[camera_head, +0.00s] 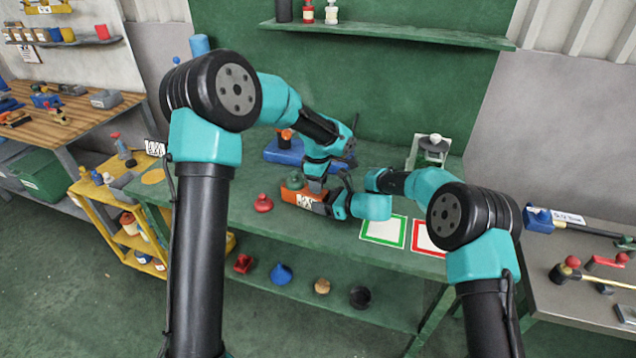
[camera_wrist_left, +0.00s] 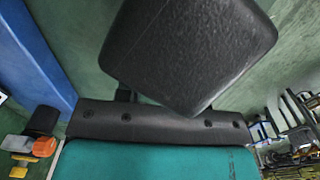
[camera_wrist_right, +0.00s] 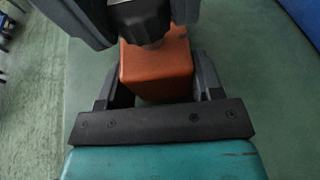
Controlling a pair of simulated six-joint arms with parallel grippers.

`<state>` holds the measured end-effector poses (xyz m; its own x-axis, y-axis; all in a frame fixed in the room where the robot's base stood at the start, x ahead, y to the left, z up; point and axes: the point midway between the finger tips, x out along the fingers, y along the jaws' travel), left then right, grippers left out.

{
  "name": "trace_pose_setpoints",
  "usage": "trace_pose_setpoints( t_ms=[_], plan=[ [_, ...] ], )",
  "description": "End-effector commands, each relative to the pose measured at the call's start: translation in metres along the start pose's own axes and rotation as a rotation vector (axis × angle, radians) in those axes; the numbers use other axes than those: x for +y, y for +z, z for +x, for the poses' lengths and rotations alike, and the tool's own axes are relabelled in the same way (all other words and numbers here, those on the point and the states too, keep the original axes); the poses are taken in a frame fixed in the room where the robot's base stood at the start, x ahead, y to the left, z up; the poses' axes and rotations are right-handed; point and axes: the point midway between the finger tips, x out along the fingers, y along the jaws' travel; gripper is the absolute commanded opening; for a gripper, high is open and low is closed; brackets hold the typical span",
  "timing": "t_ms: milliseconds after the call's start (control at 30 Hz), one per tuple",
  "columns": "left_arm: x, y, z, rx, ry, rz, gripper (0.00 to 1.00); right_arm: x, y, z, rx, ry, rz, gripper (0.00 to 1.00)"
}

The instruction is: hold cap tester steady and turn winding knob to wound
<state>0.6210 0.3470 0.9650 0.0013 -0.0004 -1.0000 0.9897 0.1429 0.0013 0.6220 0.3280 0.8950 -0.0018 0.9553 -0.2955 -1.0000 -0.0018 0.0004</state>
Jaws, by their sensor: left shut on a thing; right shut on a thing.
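The orange cap tester (camera_head: 303,196) sits on the green bench near the middle, with a white patterned label on its side. My right gripper (camera_head: 328,203) comes in from the right and is shut on the tester's body, which shows between the fingers in the right wrist view (camera_wrist_right: 157,68). A dark ribbed winding knob (camera_wrist_right: 150,22) stands on top of the tester. My left gripper (camera_head: 306,180) reaches down from above and is shut on the knob. In the left wrist view a large black part fills the middle and hides the knob. I cannot read the knob's setting.
A red knob-shaped part (camera_head: 263,203) stands on the bench left of the tester. A blue block (camera_head: 284,152) lies behind it. Green-framed (camera_head: 383,243) and red-framed (camera_head: 418,250) white pads lie to the right, and a grey fixture (camera_head: 432,145) stands at the back right.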

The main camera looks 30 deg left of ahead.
Motion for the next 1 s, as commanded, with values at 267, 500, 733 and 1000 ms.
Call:
trace_pose_setpoints(
  t_ms=[267,500,733,1000],
  plan=[
    [-0.0018,-0.0010,0.0009,0.001,-0.006,0.101,0.11,-0.0033,-0.0005,-0.0021,0.001,-0.008,0.001,0.47],
    [-0.0018,-0.0013,0.0010,0.001,-0.007,0.289,0.11,-0.0036,-0.0005,-0.0025,0.001,-0.008,0.001,0.47],
    [-0.0016,-0.0015,0.0011,0.000,-0.007,0.489,0.11,-0.0037,-0.0005,-0.0027,0.001,-0.008,0.001,0.47],
    [-0.0014,-0.0017,0.0011,0.000,-0.006,0.668,0.11,-0.0036,-0.0004,-0.0027,0.001,-0.008,0.000,0.47]
  ],
)
